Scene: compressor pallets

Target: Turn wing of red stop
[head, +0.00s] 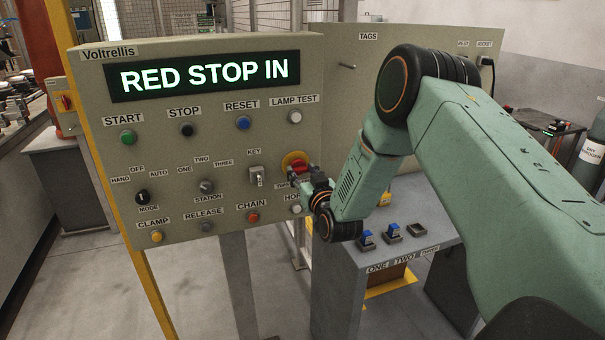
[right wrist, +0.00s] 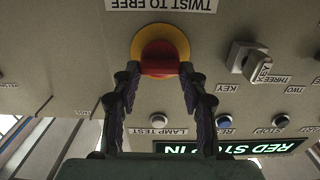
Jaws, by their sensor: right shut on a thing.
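The red stop (head: 297,163) sits on a yellow disc at the right side of the grey-green control panel (head: 165,80). In the right wrist view, which is upside down, the red stop (right wrist: 158,50) shows its flat wing (right wrist: 160,67) lying straight across the picture. My right gripper (head: 300,173) is at the stop, and in the wrist view its fingertips (right wrist: 161,72) are on either side of the wing, shut on it. The display (head: 204,75) reads "RED STOP IN". A label by the stop reads "TWIST TO FREE" (right wrist: 160,4). My left gripper is not in view.
The key switch (head: 256,176) is left of the stop, and the horn button (head: 296,209) is close below my gripper. A tags board (head: 350,70) rises behind.

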